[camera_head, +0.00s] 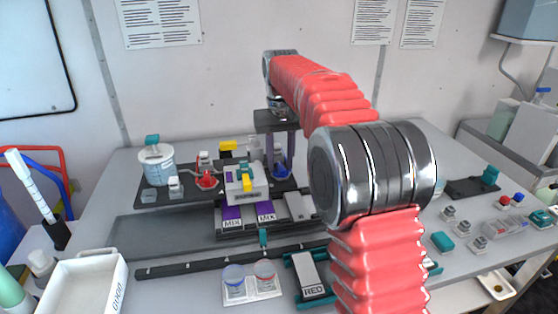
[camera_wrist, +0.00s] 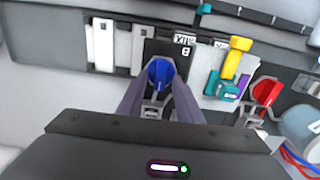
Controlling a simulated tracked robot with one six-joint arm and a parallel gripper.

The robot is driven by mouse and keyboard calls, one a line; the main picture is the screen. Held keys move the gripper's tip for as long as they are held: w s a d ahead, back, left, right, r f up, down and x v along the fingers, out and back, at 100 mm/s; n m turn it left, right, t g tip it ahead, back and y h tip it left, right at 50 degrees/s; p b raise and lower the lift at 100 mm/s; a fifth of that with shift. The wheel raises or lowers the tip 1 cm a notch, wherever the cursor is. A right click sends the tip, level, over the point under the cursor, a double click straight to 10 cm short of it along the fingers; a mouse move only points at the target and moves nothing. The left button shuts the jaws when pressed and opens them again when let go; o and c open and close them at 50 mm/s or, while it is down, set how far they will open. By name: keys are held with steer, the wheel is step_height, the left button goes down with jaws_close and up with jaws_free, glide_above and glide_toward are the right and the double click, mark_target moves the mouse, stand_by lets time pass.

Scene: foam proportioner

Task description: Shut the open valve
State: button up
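A blue valve handle (camera_head: 281,171) stands on the dark rig plate below my gripper (camera_head: 281,160). In the wrist view the blue handle (camera_wrist: 160,72) lies between the tips of my gripper (camera_wrist: 160,84), beside the plate marked B. The two purple-grey fingers are apart, one on each side of it, with no clear contact. A red valve handle (camera_head: 206,179) sits further left on the rig; in the wrist view the red handle (camera_wrist: 264,93) is at the right, slanted. I cannot tell from the handles which valve is open.
A grey block with a yellow lever (camera_wrist: 236,56) and teal part stands between the valves. A white tub (camera_head: 157,165) is at the rig's left end. Two cups in a holder (camera_head: 251,288) and a block marked RED (camera_head: 312,277) are in front. Small fittings lie at right.

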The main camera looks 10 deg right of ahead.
step_height(320, 180, up, 14)
steer(key=shift+f, duration=0.2)
stand_by(1.0)
steer(key=t, duration=0.1)
glide_above(280, 163)
step_height(280, 163, down, 8)
steer(key=shift+s+f, duration=0.1)
steer(key=shift+f, duration=0.15)
steer(key=s+f+t, duration=0.1)
steer(key=s+f, duration=0.1)
steer(key=s, duration=0.9)
steer(key=s+f+t, duration=0.2)
steer(key=s+f, duration=0.1)
steer(key=s, duration=0.9)
steer(key=s+f+t, duration=0.1)
steer(key=s+f, duration=0.2)
steer(key=s, duration=0.8)
steer(key=shift+s+t, duration=0.3)
steer(key=shift+s, duration=0.05)
